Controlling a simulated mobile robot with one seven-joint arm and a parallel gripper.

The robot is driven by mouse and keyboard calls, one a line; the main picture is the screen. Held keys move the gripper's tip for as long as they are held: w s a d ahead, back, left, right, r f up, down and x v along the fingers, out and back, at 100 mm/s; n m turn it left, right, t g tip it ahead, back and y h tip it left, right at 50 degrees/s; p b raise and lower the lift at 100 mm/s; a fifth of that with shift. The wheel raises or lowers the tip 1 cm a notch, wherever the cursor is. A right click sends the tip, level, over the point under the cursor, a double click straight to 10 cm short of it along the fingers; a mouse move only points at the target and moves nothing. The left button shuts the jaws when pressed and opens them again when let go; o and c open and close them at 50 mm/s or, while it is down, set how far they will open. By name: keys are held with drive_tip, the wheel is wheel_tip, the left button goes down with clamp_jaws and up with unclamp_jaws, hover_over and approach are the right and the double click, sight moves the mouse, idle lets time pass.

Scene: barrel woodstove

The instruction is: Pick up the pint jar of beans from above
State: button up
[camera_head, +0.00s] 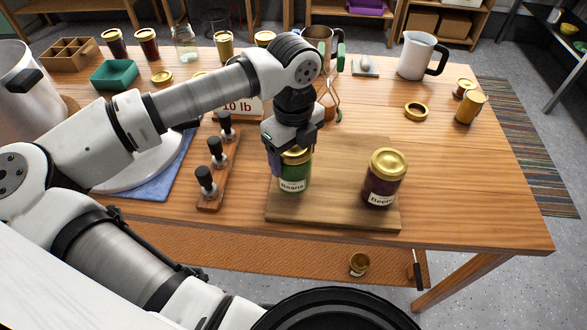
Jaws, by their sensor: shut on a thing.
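The pint jar of beans (294,178) has green contents, a gold lid and a white label reading "Beans". It stands upright on a wooden board (335,212) on the table. My gripper (290,155) points down from above and is shut on the jar at its lid. One finger shows along the jar's left side; the gripper hides part of the lid. I cannot tell any gap between the jar and the board.
A dark red jar with a gold lid (384,178) stands right of the beans on the same board. A wooden rack with black-knobbed items (212,180) lies to the left. A white pitcher (416,56) and a gold ring (416,112) are behind right. The table's right front is clear.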

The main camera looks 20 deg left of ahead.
drive_tip(key=shift+r+p, duration=0.85)
drive_tip(key=shift+r, duration=1.45)
